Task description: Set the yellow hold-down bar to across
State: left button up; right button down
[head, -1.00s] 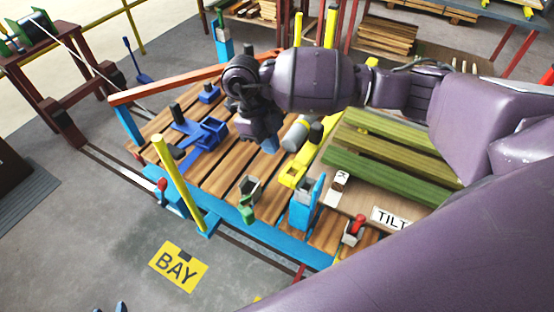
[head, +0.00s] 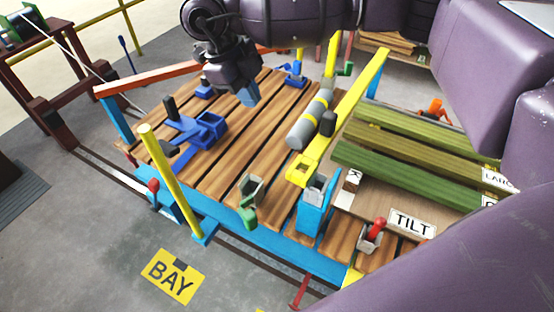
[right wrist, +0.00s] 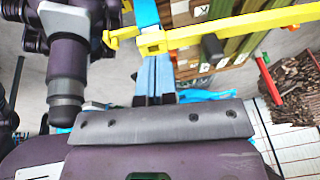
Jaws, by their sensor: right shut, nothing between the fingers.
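The yellow hold-down bar (head: 350,98) spans the plank deck from a blue post at the far side toward the near side. Its square loop end (head: 302,173) is just beside the upright blue bracket (head: 316,208); I cannot tell whether they touch. A black knob (head: 327,123) sits on the bar. The bar also crosses the right wrist view (right wrist: 240,27), in front of my fingers. My right gripper (head: 249,96) is shut and empty above the deck, left of the bar and apart from it. My left gripper is not in view.
A grey cylinder (head: 307,124) lies just left of the bar. Green boards (head: 410,150) lie to its right. A blue fixture (head: 200,130) and a yellow post (head: 172,180) stand on the left. A red-handled lever (head: 376,228) is near the TILT sign. Bare planks lie below my gripper.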

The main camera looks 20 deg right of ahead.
pick_arm(q)
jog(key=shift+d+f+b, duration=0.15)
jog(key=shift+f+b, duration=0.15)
jog(key=shift+b, duration=0.05)
pick_arm(e)
jog(key=s+d+f+g+y, duration=0.1)
jog(key=s+d+f, duration=0.2)
jog(key=s+f, duration=0.5)
jog(key=shift+d+f, duration=0.2)
jog(key=shift+f, duration=1.5)
